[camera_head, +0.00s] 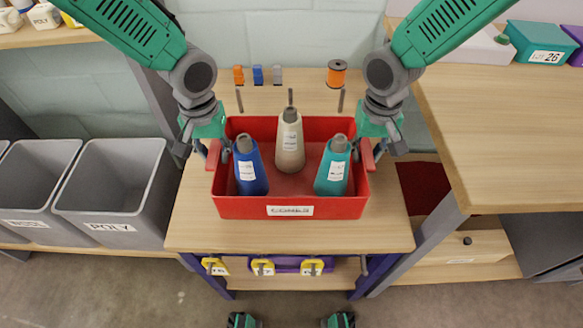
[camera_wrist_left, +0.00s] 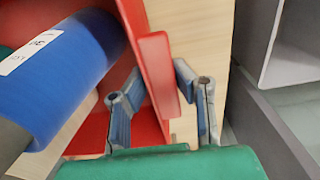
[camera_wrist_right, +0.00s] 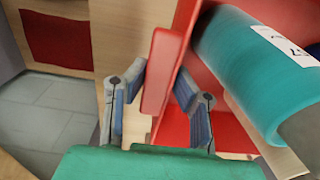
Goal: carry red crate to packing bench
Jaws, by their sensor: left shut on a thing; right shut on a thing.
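The red crate (camera_head: 235,206) sits on the small wooden table, its label facing the front. Inside it stand a blue cone (camera_head: 250,170), a cream cone (camera_head: 289,148) and a teal cone (camera_head: 331,170). My left gripper (camera_head: 212,152) is shut on the crate's left handle; its fingers (camera_wrist_left: 160,95) straddle the red handle plate in the left wrist view. My right gripper (camera_head: 371,152) is shut on the right handle; its fingers (camera_wrist_right: 158,98) straddle that plate in the right wrist view. I cannot tell if the crate's base touches the tabletop.
The small table (camera_head: 192,232) has pegs and small spools, with an orange spool (camera_head: 337,73), at its back. Grey bins (camera_head: 120,185) stand at the left. A higher wooden bench (camera_head: 500,115) with a teal box (camera_head: 540,42) stands close at the right.

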